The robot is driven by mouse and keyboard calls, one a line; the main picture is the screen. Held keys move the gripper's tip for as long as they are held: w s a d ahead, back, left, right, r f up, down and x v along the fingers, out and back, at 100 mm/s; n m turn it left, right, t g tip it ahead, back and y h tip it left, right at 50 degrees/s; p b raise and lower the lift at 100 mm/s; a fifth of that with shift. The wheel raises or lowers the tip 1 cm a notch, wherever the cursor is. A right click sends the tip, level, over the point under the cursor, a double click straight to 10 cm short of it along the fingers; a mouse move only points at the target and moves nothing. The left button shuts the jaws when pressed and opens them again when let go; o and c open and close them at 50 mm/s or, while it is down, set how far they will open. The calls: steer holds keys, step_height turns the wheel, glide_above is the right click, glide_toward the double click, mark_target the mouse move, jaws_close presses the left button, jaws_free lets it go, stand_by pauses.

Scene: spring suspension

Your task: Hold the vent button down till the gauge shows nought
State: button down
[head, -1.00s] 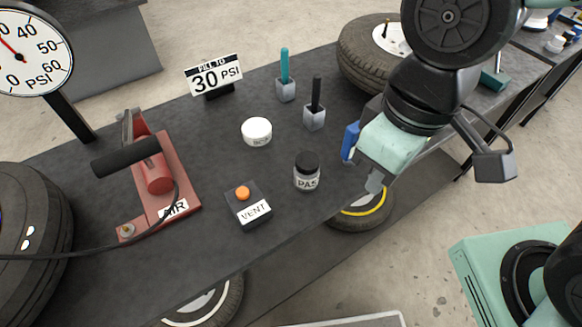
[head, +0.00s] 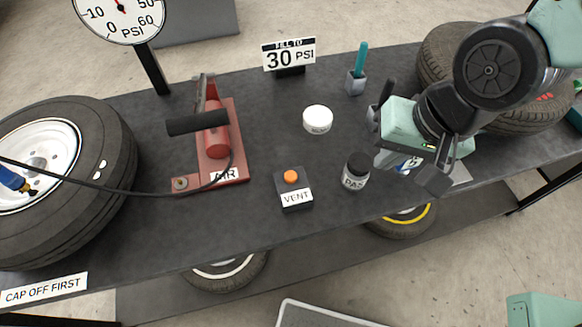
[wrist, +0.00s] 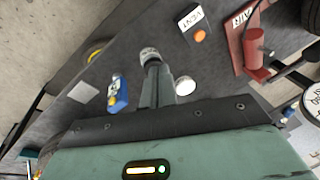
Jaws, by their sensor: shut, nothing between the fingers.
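The vent box (head: 294,192) sits on the dark bench near its front edge, with an orange button (head: 291,176) on top that stands clear of anything. The button also shows in the wrist view (wrist: 200,35). The gauge (head: 117,18) is at the top left of the head view, its top cut off. Only the lower part of its red needle shows, so I cannot read it. My gripper is shut and empty in the wrist view (wrist: 155,78). In the head view it is right of the vent box, beyond the jar, its fingertips hard to make out.
A black-lidded jar (head: 355,172) stands between the vent box and my gripper. A white tub (head: 318,120) sits behind. A red air pump (head: 218,140) with its hose is left of the box. A teal-handled tool (head: 361,62) stands at the back. Bench surface around the button is clear.

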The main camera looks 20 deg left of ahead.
steer(key=w+a+f+m+y+p, duration=0.2)
steer(key=w+a+m, duration=0.1)
steer(key=a+m, duration=0.3)
steer(key=m+t+y+p, duration=0.1)
steer(key=m+y+p, duration=0.25)
steer(key=m, duration=0.45)
glide_above(295, 178)
step_height(295, 178, down, 5)
steer(key=shift+f+y, duration=0.1)
steer(key=shift+y, duration=0.25)
steer(key=shift+f, duration=0.1)
step_height(295, 178, down, 9)
steer(key=b, duration=0.7)
stand_by(0.4)
steer(key=shift+f+b, duration=0.2)
steer(key=shift+b, duration=0.15)
